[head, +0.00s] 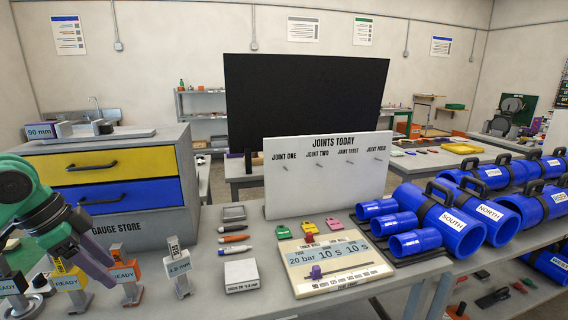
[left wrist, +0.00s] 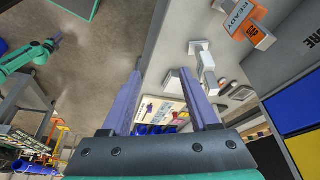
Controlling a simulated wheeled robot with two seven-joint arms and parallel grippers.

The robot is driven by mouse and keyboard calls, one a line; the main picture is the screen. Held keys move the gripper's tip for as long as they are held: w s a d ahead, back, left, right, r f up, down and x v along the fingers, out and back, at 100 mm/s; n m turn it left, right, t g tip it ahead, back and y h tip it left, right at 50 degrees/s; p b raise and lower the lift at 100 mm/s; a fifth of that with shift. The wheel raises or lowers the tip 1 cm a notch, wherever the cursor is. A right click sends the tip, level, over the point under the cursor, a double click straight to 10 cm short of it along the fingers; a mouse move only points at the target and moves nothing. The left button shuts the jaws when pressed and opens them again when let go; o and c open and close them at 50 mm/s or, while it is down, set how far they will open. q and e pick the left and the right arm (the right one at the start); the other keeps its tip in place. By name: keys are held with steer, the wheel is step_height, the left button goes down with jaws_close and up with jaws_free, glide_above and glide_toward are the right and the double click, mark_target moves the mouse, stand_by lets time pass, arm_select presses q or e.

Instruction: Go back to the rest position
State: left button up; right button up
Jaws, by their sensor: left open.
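My left gripper (head: 106,276) is at the lower left of the head view, with its purple fingers slanting down in front of the gauge store. In the left wrist view my left gripper (left wrist: 162,72) has its two fingers well apart, with nothing held between them. In the head view the fingers overlap the row of stands with READY tags (head: 123,276); I cannot tell how close they are. Teal arm links show at the left of the left wrist view.
The gauge store (head: 130,222), with yellow and blue drawers, stands behind the left arm. A white JOINTS TODAY board (head: 325,195), a timer panel (head: 335,268) and blue pipe fittings (head: 445,222) stand to the right. Small tools (head: 234,239) lie on the bench between.

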arm_select(q)
steer(key=w+x, duration=0.1)
steer(key=x, duration=1)
steer(key=s+d+f+n+y, duration=0.1)
steer(key=s+d+f, duration=0.2)
steer(key=d+f, duration=0.35)
steer(key=s+d+f+n, duration=0.2)
steer(key=d+f, duration=0.1)
steer(key=f, duration=0.6)
steer(key=s+d+f+n+y, duration=0.15)
steer(key=s+f+n, duration=0.3)
steer(key=s, duration=0.55)
step_height(320, 180, down, 23)
steer(key=s, duration=0.2)
steer(key=s+a+f+g, duration=0.1)
steer(key=s+a+f, duration=0.2)
steer(key=s+f, duration=1)
steer(key=s, duration=0.3)
steer(key=shift+s+f+g+y, duration=0.3)
steer(key=shift+g+y, duration=0.05)
steer(key=shift+g, duration=0.05)
arm_select(e)
steer(key=shift+w, duration=0.95)
